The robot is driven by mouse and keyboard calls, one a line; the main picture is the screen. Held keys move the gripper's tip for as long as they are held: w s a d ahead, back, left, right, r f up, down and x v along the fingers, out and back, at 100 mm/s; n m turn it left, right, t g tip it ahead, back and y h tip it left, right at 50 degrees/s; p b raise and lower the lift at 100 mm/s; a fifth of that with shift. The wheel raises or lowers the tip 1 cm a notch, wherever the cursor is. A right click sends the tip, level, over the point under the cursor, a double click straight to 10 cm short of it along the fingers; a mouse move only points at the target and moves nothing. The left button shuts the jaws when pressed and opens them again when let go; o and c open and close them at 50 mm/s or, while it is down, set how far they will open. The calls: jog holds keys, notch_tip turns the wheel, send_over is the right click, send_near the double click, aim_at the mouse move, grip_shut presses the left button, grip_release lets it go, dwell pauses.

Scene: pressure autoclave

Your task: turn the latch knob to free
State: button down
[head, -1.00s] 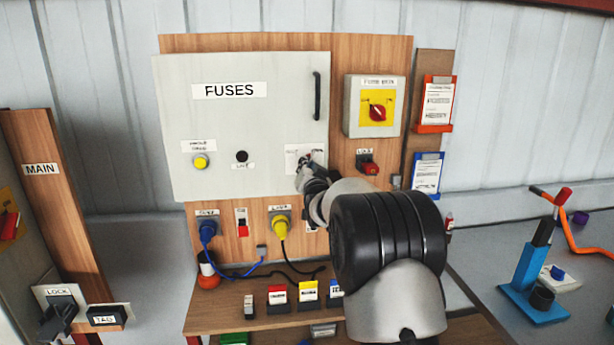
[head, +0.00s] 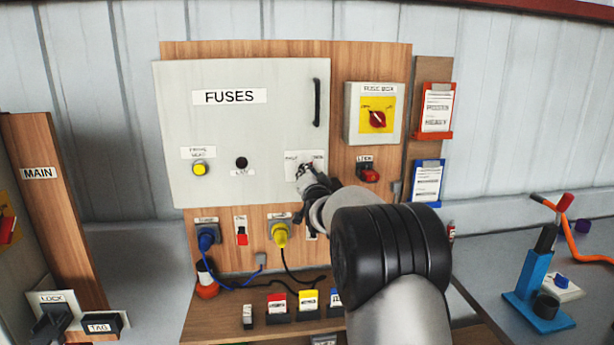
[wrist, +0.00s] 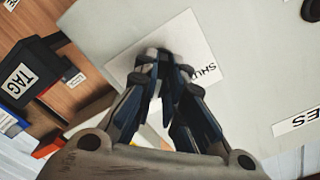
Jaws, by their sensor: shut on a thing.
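The grey fuse box door (head: 220,120) carries a white latch label (head: 293,163) at its lower right. My gripper (head: 304,174) is at this label, with its fingers against the latch spot. In the wrist view my gripper (wrist: 163,65) has its dark fingers close together over the middle of the white label (wrist: 196,40), whose word "SHUT" reads upside down. It is shut on the latch knob, which the fingers mostly hide. I cannot tell the knob's exact angle. The door looks closed, flat against the wooden board.
A black door handle (head: 317,102) stands out at the door's upper right. A fuse box switch with a red knob (head: 377,119) and a red lock (head: 368,172) are to the right. Blue (head: 207,236) and yellow (head: 280,235) plugs with cables are below the door.

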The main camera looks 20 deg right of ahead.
jog(key=shift+r, duration=0.1)
jog(key=c, duration=1.7)
grip_release()
jog(key=shift+s, duration=0.1)
jog(key=v, duration=1.1)
jog(key=shift+s+a, duration=0.2)
jog(key=shift+s, duration=0.15)
